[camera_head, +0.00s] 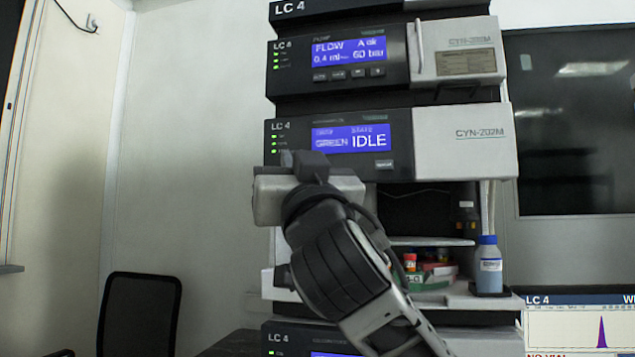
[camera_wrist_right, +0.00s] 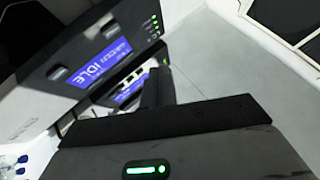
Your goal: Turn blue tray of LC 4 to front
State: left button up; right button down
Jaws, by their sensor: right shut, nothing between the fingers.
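The LC 4 stack (camera_head: 390,95) stands upright in the middle of the head view. Its sampler module (camera_head: 450,135) has a blue display (camera_head: 349,140) reading "GREEN" and "IDLE"; this display also shows in the right wrist view (camera_wrist_right: 97,68). Below it is an open bay with a green tray (camera_head: 428,281) holding vials with red caps. I cannot make out a blue tray; my right arm hides the left of the bay. My right gripper (camera_head: 308,163) is shut and empty in front of the module, just below the display's left end. It also shows in the right wrist view (camera_wrist_right: 158,86). My left gripper is not in view.
A blue-capped bottle (camera_head: 489,267) stands at the bay's right, beside tubing. A monitor (camera_head: 580,325) is at the lower right, a dark chair (camera_head: 138,312) at the lower left. Left of the stack is open room.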

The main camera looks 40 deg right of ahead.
jog(key=shift+s+d+r, duration=0.15)
jog(key=shift+s+r, duration=0.2)
jog(key=shift+r, duration=0.05)
jog(key=w+d, duration=0.5)
jog(key=d, duration=0.1)
jog(key=shift+w+d, duration=0.35)
jog(key=shift+w, duration=0.05)
dwell(2.0)
jog(key=shift+w+d, duration=0.25)
jog(key=shift+d, duration=0.05)
jog(key=shift+w+d, duration=0.3)
dwell(0.8)
jog(key=shift+s, duration=0.1)
jog(key=shift+s+a, duration=0.45)
jog(key=shift+a, duration=0.15)
